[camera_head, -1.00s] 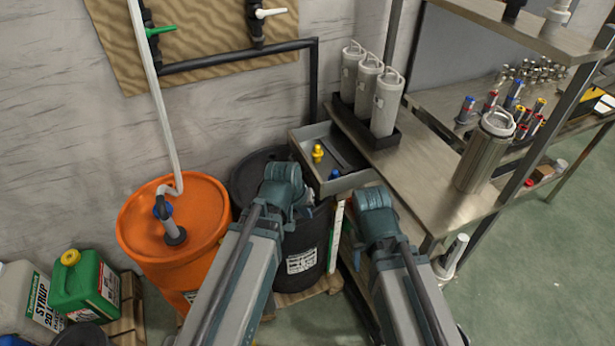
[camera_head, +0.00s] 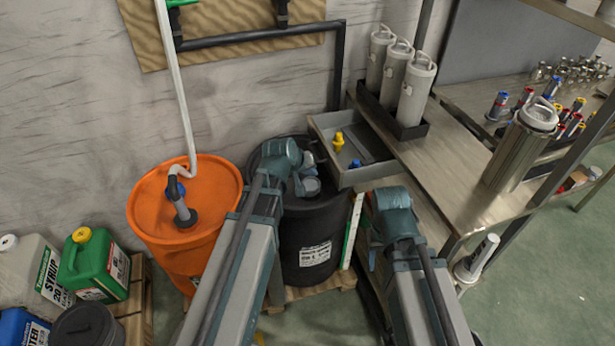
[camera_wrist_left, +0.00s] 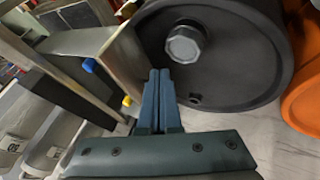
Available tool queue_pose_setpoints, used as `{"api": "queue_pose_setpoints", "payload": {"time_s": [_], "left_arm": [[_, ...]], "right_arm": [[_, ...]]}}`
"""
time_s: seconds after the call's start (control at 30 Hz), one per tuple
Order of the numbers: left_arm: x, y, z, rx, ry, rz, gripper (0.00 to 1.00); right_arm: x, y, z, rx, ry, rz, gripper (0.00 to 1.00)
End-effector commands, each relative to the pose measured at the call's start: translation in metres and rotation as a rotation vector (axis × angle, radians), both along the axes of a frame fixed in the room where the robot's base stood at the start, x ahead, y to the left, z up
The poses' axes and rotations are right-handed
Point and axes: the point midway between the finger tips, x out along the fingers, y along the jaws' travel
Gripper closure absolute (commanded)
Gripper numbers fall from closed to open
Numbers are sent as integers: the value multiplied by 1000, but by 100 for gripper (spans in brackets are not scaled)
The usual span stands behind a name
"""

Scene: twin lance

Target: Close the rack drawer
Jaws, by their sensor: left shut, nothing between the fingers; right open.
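The rack drawer (camera_head: 362,179) is a grey open-topped tray, pulled out to the left from the metal rack. It holds a yellow fitting (camera_head: 339,141) and a blue one (camera_head: 356,163). It also shows in the left wrist view (camera_wrist_left: 112,50). My left gripper (camera_head: 309,163) is over the black drum, just left of the drawer's outer end. In the left wrist view its fingers (camera_wrist_left: 160,74) are together and empty, beside the drawer; I cannot tell whether they touch it. My right gripper (camera_head: 374,243) is below and in front of the drawer, its fingers mostly hidden by its arm.
The black drum (camera_head: 312,228) with a grey cap stands under my left gripper, beside an orange drum (camera_head: 204,230). White canisters (camera_head: 414,88) stand on the rack (camera_head: 445,155) behind the drawer. A steel flask (camera_head: 518,150) stands at the rack's right. Open floor lies at right.

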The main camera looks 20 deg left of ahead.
Motion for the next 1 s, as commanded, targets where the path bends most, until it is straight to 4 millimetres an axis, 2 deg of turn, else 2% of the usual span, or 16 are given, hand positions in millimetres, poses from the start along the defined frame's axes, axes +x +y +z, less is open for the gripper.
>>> {"api": "queue_pose_setpoints", "payload": {"time_s": [0.03,0.2,0.3,0.5,1.0], "left_arm": [[8,-2,-15,1,0,-1,100],[23,-7,-35,0,0,-2,100],[31,-20,-28,0,0,-5,100],[41,-36,-28,0,0,-2,100],[43,-40,-28,1,0,-1,100]], "right_arm": [[0,0,-14,0,0,0,50],[0,0,-35,0,0,1,50],[0,0,-28,0,0,1,50],[0,0,-28,0,0,1,50],[0,0,-28,0,0,0,50]]}}
